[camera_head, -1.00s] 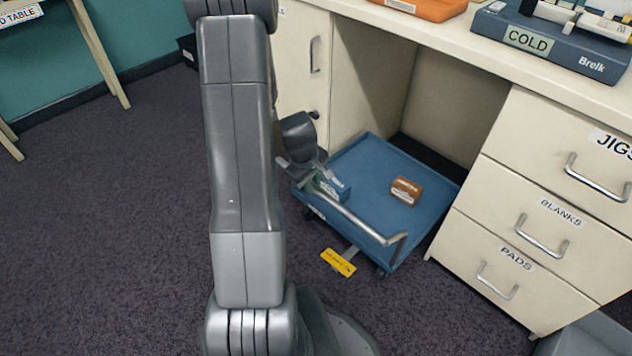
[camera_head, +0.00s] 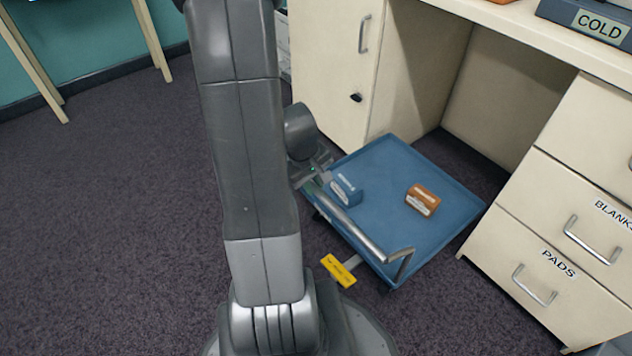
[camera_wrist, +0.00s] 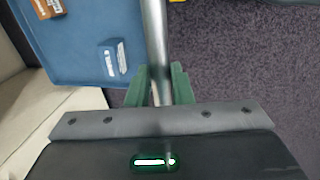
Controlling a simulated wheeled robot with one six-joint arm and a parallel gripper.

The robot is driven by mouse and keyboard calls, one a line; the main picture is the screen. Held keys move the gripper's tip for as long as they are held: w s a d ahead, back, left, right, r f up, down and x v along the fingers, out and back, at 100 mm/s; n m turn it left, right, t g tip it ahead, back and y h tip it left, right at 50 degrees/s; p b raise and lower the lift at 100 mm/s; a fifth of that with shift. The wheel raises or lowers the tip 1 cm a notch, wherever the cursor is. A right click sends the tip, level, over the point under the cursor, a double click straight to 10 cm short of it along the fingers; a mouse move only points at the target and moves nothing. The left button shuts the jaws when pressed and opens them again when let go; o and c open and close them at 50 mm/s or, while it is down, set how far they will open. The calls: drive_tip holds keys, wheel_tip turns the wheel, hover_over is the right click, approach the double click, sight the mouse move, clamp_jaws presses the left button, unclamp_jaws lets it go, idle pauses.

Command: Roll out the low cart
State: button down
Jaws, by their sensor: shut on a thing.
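The low blue cart (camera_head: 385,225) stands on the carpet, partly out of the knee space under the bench. Its grey push bar (camera_head: 357,228) runs along the near side. My gripper (camera_head: 318,182) is shut on this bar near its left end. The wrist view shows my green fingers (camera_wrist: 160,88) on either side of the bar (camera_wrist: 156,35). A blue box (camera_head: 346,190) and an orange-brown box (camera_head: 423,199) sit on the cart's deck. A yellow tag or pedal (camera_head: 338,270) sticks out at the cart's near side. My arm hides part of the floor to the left.
A cream cabinet (camera_head: 331,75) stands left of the knee space and drawers (camera_head: 532,255) marked PADS and BLANKS stand right, close to the cart's right corner. Dark carpet (camera_head: 110,220) is clear to the left. Wooden table legs (camera_head: 150,40) stand at the back left.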

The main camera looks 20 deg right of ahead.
drive_tip(key=c, duration=1.3)
unclamp_jaws()
wheel_tip(320, 180, up, 14)
drive_tip(key=s+a+p, duration=0.1)
drive_tip(key=a+p, duration=0.1)
drive_tip(key=p, duration=0.4)
drive_tip(key=shift+a+f, duration=0.2)
drive_tip(key=shift+a, duration=0.05)
drive_tip(key=d+f+b, duration=0.1)
drive_tip(key=f+b, duration=0.1)
drive_tip(key=f, duration=0.2)
drive_tip(key=f+b, duration=0.2)
drive_tip(key=f, duration=0.3)
drive_tip(key=w+d+f+b, duration=0.1)
drive_tip(key=f+b, duration=0.1)
drive_tip(key=f, duration=0.3)
drive_tip(key=shift+d, duration=0.3)
drive_tip(key=shift+w+d+r, duration=0.15)
drive_tip(key=shift+d+r, duration=0.05)
drive_tip(key=shift+d, duration=0.1)
drive_tip(key=shift+r, duration=0.1)
